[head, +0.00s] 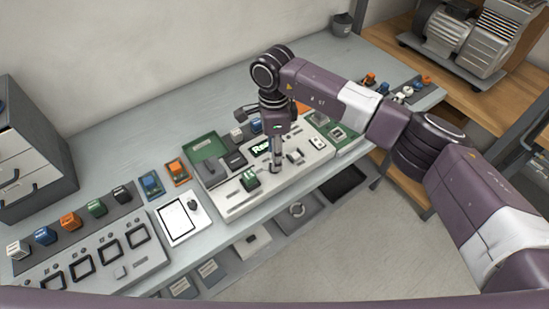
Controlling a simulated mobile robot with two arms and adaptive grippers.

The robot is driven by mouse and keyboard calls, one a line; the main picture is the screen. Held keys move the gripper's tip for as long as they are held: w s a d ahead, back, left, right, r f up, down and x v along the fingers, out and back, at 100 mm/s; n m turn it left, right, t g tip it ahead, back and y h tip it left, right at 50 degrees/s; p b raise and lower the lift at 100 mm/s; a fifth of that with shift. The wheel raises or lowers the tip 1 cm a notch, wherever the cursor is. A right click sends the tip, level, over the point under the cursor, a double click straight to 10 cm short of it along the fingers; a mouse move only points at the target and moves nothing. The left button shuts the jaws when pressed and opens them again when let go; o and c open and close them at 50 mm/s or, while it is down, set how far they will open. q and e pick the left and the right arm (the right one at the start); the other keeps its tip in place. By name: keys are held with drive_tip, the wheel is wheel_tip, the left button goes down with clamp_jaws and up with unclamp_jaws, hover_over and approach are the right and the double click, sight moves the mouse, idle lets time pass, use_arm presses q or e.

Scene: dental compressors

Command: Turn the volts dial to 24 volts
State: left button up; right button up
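A pale control panel (240,203) sits on the bench in the middle of the head view. It has a small screen with green lettering (261,148) and a green-topped block (249,181) at its left. My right gripper (276,170) points down over the middle of the panel, just in front of the screen. Its fingers are small and seen from behind, so I cannot tell whether they are apart or touching anything. A small grey knob-like part (294,157) shows just right of the gripper. No volts marking or dial setting is readable. My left gripper is not in view.
Left along the bench are a white tablet-like board (179,222), a grey panel with several square frames (96,264) and a row of coloured blocks. A drawer cabinet (35,150) stands far left. A compressor (458,35) stands at back right. The bench behind is mostly clear.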

drive_tip(key=shift+s+f+p, duration=0.1)
drive_tip(key=shift+f+p, duration=0.3)
drive_tip(key=shift+f, duration=1.45)
clamp_jaws()
